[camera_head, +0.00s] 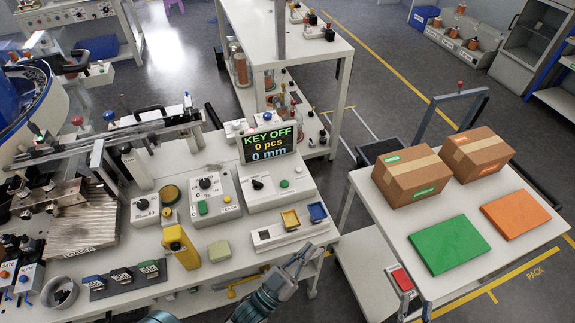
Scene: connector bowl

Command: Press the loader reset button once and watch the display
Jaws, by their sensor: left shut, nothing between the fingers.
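The display (268,145) on the bench reads "KEY OFF", "0 pcs" and "0 mm". Below it, a white control box (264,203) carries a black knob (259,184) and a small green button (284,184). At the far left, small boxes carry an orange button (5,274) and a blue button (23,279); one is labelled "GATE". I cannot read a label that marks the loader reset button. My left gripper (309,250) is shut and empty near the bench's front right corner, in front of the two-cup tray.
The white tray (270,238) holds a yellow and a blue cup. A yellow bottle (180,246) stands on the bench to its left. On the right table (440,283) are two cardboard boxes (412,175), a green panel (449,246) and an orange panel (515,214).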

